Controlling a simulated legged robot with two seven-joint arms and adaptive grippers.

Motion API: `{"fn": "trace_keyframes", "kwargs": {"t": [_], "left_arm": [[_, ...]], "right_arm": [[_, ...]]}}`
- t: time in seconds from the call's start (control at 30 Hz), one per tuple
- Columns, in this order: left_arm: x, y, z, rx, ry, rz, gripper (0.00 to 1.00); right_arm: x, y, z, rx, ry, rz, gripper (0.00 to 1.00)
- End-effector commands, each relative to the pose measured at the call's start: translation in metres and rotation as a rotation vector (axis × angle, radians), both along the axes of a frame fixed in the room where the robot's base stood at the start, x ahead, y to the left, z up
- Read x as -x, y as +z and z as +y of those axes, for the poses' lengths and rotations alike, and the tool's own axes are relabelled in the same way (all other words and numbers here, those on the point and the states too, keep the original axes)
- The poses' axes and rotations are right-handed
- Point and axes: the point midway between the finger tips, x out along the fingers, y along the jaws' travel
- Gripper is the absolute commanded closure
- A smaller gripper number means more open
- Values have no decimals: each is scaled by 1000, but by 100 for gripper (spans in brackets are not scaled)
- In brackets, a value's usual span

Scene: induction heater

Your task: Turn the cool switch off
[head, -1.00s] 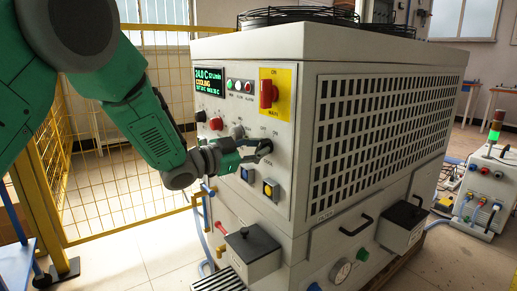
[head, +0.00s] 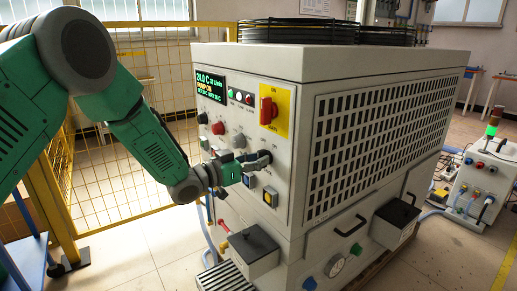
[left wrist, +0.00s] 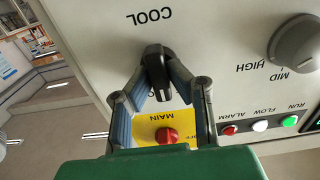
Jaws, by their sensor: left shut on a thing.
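The cool switch is a small black rotary knob (left wrist: 156,62) beneath the upside-down word COOL in the left wrist view. In the head view it sits on the machine's front panel, near its right edge, mostly covered by my gripper. My left gripper (head: 258,161) is at the panel. Its two fingers (left wrist: 158,80) close on the knob's sides in the left wrist view. The knob's long grip runs roughly up and down in that picture, and the lettering behind it is partly hidden. The display (head: 210,86) reads PUMP ON in yellow. My right gripper is not in view.
A red main switch (head: 268,110) on a yellow plate is above the cool switch. A grey knob (left wrist: 295,45) marked MID and HIGH and several indicator lamps are close by. A yellow mesh fence (head: 110,190) stands left.

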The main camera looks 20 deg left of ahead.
Motion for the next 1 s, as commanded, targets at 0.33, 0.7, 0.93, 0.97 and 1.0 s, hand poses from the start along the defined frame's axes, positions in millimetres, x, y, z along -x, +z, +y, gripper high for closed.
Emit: {"fn": "trace_keyframes", "kwargs": {"t": [0.33,0.7,0.93,0.97,1.0], "left_arm": [[-2,3,1,108,4,77,100],[-3,3,1,123,4,88,100],[-3,3,2,123,4,86,66],[-3,3,1,123,4,86,66],[-2,3,1,122,3,87,66]], "right_arm": [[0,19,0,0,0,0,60],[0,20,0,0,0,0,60],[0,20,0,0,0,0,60],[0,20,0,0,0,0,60],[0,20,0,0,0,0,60]]}}
